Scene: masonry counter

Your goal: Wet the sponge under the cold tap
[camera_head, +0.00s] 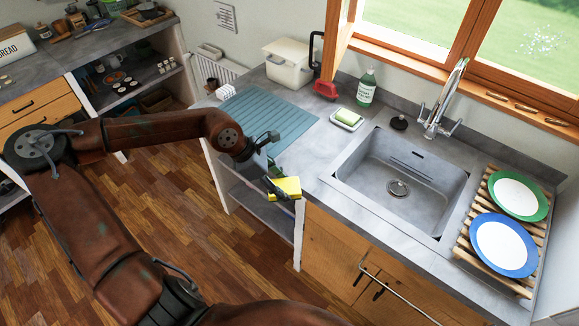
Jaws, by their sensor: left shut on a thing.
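A yellow sponge (287,187) is held in my left gripper (276,187), which is shut on it just off the counter's front edge, left of the sink. A dark patch shows at the sponge's lower edge. The grey sink (399,205) is set into the counter and looks empty, with a round drain in its floor. The chrome tap (446,95) stands behind the sink, with a lever handle on each side. I cannot tell which handle is cold or whether water runs. My right gripper is not in view.
A soap dish (347,118), a green bottle (366,88) and a black plug (398,123) stand behind the sink. A wooden rack (462,248) with two plates is at its right. A blue ribbed mat (268,121) lies left. Bare counter lies between mat and sink.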

